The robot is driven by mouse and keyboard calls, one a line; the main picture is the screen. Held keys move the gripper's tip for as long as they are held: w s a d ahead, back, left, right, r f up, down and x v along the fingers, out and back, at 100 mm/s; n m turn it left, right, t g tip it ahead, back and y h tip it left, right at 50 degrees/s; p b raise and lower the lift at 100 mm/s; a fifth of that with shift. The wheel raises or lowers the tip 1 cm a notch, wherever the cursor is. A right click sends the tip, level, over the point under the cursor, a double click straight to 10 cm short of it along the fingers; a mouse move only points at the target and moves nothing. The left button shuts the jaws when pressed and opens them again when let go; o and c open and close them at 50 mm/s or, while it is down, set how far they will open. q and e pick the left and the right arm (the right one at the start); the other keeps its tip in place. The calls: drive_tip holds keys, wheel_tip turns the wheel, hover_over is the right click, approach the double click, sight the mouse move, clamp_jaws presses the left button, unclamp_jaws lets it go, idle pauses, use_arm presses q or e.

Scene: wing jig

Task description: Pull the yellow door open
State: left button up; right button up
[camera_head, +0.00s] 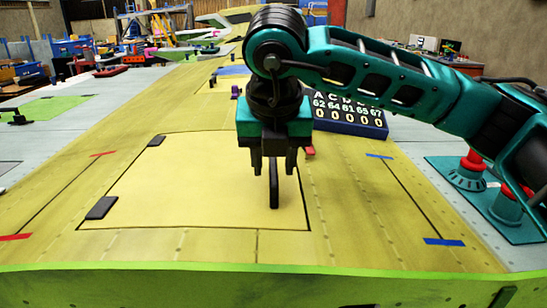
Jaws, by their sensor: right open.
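The yellow door (195,180) is a flat panel in the yellow wing surface, outlined by a thin dark seam, and it lies flush with the wing. Two black hinges (101,208) sit along its left side. A dark upright handle (273,185) stands near its right side. My right gripper (273,168) points down above the handle, its two dark fingers apart on either side of the handle's top. I cannot tell whether the fingers touch it. My left gripper is not in view.
A dark scoreboard (345,115) with letters and digits stands behind my right arm. Red suction-cup-like parts (468,170) sit on a teal plate at the right. The green front edge (200,281) of the wing runs across the bottom. Cluttered workbenches fill the back left.

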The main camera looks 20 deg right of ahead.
clamp_jaws()
idle(0.4)
idle(0.4)
